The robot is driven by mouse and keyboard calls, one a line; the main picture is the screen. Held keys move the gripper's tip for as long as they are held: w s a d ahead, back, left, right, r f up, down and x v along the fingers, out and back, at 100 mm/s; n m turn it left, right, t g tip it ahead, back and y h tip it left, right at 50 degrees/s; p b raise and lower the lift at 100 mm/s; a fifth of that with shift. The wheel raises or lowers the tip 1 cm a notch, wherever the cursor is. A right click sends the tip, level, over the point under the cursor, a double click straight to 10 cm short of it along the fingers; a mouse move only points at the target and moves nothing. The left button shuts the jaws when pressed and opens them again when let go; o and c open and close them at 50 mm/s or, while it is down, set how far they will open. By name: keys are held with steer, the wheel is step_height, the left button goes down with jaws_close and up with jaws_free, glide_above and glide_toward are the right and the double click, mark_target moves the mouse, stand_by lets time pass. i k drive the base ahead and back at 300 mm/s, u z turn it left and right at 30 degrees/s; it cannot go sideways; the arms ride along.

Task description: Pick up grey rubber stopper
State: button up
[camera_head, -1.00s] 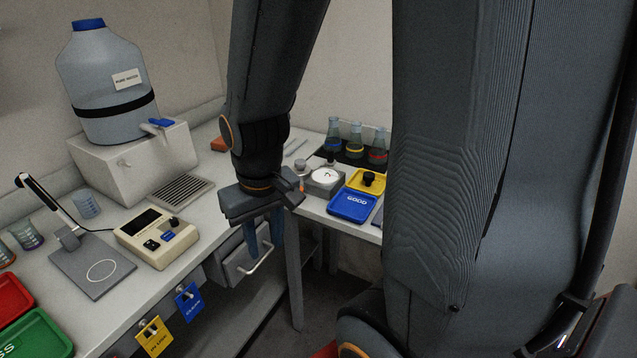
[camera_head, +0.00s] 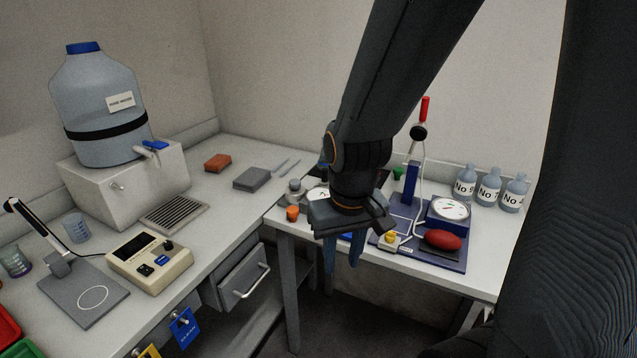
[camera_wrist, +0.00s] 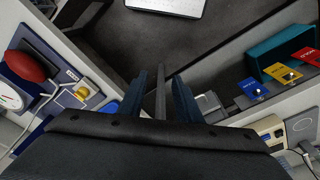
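A small grey rounded piece (camera_head: 295,190) stands near the left end of the right-hand table in the head view. It may be the grey rubber stopper, but it is too small to be sure. An orange stopper (camera_head: 292,213) is just in front of it. My gripper (camera_head: 343,258) points down at the front edge of this table, to the right of both pieces. Its blue fingers are apart and empty, as the wrist view (camera_wrist: 162,95) also shows. My wrist hides part of the table behind it.
A blue stand base (camera_head: 458,262) with a gauge (camera_head: 450,209) and a red bulb (camera_head: 442,239) is right of my gripper. Labelled bottles (camera_head: 489,187) stand behind. The left bench holds a beige instrument (camera_head: 150,262), a water jug (camera_head: 100,115) and a grey block (camera_head: 252,178).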

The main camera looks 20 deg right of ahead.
mark_target(295, 184)
steer(key=i, duration=0.45)
steer(key=z, duration=0.25)
steer(key=k, duration=0.3)
steer(key=u, duration=0.7)
steer(key=i, duration=0.85)
steer(key=z, duration=0.2)
